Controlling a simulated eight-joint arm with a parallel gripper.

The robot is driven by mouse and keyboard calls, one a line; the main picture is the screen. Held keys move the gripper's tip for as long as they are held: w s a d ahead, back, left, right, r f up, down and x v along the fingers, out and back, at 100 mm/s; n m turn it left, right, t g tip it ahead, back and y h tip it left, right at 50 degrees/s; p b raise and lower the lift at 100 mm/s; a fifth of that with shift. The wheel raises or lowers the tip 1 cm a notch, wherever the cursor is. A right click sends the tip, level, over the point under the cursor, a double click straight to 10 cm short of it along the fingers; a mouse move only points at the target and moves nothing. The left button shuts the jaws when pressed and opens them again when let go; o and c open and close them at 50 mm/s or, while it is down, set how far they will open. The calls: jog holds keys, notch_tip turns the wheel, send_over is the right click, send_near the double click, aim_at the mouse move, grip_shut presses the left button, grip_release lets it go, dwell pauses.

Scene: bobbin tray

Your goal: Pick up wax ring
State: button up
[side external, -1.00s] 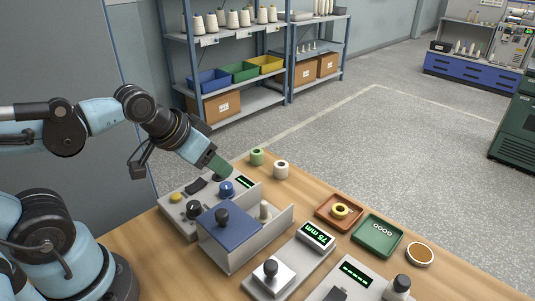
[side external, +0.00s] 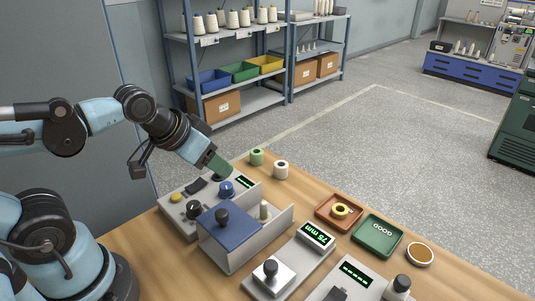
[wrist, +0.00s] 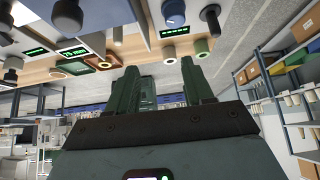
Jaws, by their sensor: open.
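A yellow ring (side external: 341,210), which looks like the wax ring, lies in a small reddish-brown tray (side external: 321,214) on the wooden table. In the wrist view this tray (wrist: 116,60) shows at the upper left, beyond my fingers, with the ring (wrist: 104,64) small in it. My gripper (side external: 220,166), with green fingers, is over the far left of the table, above the control panel and well left of the ring. In the wrist view my gripper (wrist: 168,80) has its fingers apart with nothing between them.
A green tray (side external: 362,246) with several small white rings and a round brown-topped dish (side external: 420,253) lie right of the ring. A blue-topped box (side external: 222,232) and a 75 mm display unit (side external: 316,235) stand nearer. Green (side external: 257,157) and white (side external: 281,170) bobbins stand by the back edge.

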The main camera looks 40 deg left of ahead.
jog(key=o, duration=0.4)
jog(key=w+a+r+m+g, duration=0.2)
jog(key=w, duration=0.4)
jog(key=w+a+r+m+g, duration=0.2)
jog(key=w+r, duration=0.1)
jog(key=w, duration=0.3)
jog(key=m+g, duration=0.3)
send_over(256, 153)
jog(key=d, duration=0.1)
jog(key=f, duration=1.3)
jog(key=shift+s+d, duration=0.15)
jog(key=shift+s, duration=0.2)
jog(key=shift+a+f, duration=0.15)
jog(key=shift+f, duration=1.25)
jog(key=shift+a+f, duration=0.15)
jog(key=shift+f, duration=1.25)
